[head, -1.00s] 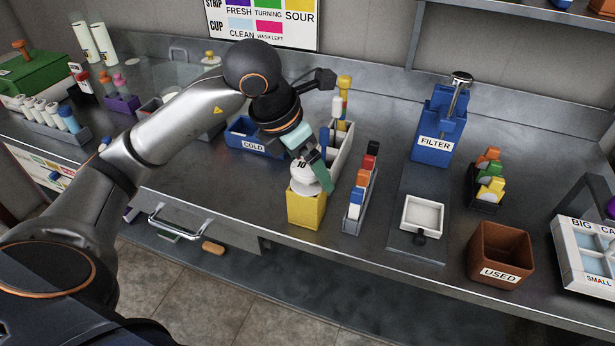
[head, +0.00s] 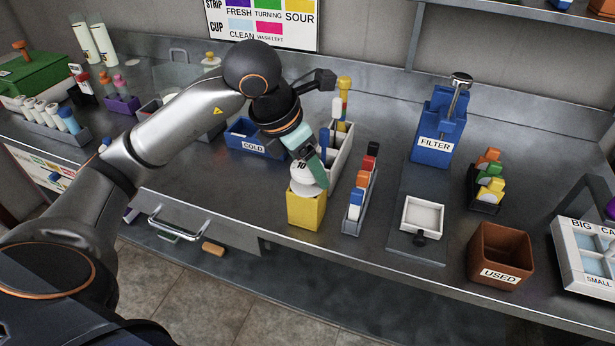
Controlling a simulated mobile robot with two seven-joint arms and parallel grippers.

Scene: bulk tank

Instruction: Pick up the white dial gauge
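The white dial gauge (head: 301,181) is a round white piece marked "10". It sits at the top of a yellow block (head: 306,211) near the front edge of the counter. My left gripper (head: 315,174) reaches down over it from behind, with teal fingers at the gauge's upper right side. One finger shows clearly and the other is hidden, so I cannot tell whether they grip the gauge. My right gripper is not in view.
A grey rack of coloured pieces (head: 352,222) stands close to the right of the yellow block. A white-walled bin (head: 343,158) is just behind. A blue COLD tray (head: 253,147) lies behind left. The counter left of the block is clear.

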